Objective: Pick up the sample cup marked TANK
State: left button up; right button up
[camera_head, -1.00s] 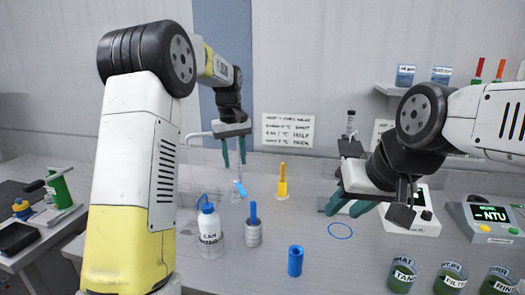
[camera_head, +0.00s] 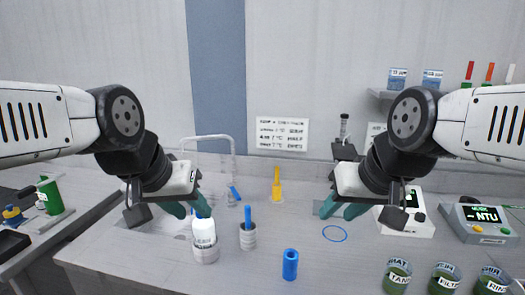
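The sample cup marked TANK (camera_head: 398,279) is a small clear cup of green liquid with a white label. It stands at the front right of the counter, leftmost in a row of similar cups. My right gripper (camera_head: 342,209) is open and empty, above the counter, up and to the left of that cup and apart from it. My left gripper (camera_head: 188,207) is open at the left, near the top of a white bottle (camera_head: 204,233). I cannot tell whether it touches the bottle.
Two more green cups, a middle one (camera_head: 444,281) and a right one (camera_head: 491,283), stand beside TANK. A blue cylinder (camera_head: 290,264), a grey canister (camera_head: 248,237) and a yellow holder (camera_head: 277,190) stand mid-counter. An NTU meter (camera_head: 487,222) sits behind the cups.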

aim_at(398, 275)
jog(key=z, duration=1.35)
jog(key=k+j+u, duration=0.25)
jog(key=u, duration=0.15)
jog(key=k+j+u, duration=0.4)
jog(key=l, duration=0.15)
jog(key=i+u, duration=0.05)
